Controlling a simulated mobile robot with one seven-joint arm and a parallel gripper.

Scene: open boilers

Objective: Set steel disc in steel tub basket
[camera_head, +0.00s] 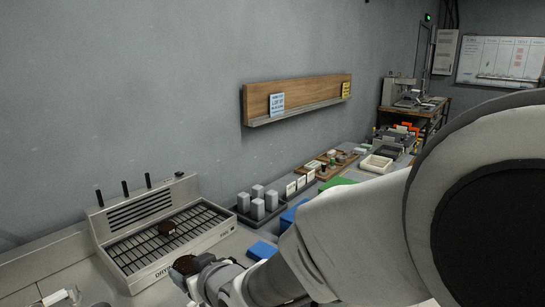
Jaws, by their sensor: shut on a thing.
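My gripper (190,272) is at the lower left, in front of the steel unit's front edge. It is shut on a dark brown round disc (184,263), held close to the unit's front rim; from this view I cannot tell the gap below it. A second dark brown piece (167,229) lies on the wire grid of the steel unit (125,278), near its middle. The unit has a slotted back panel and lettering beginning "DRY" on its front. I cannot tell whether it is the task's tub basket; no other steel tub is clearly visible.
A dark tray with several grey blocks (257,209) stands right of the steel unit. A blue block (262,250) lies nearer. White cards (300,182), a white bin (377,164) and other items line the bench behind. My arm covers much of the right side.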

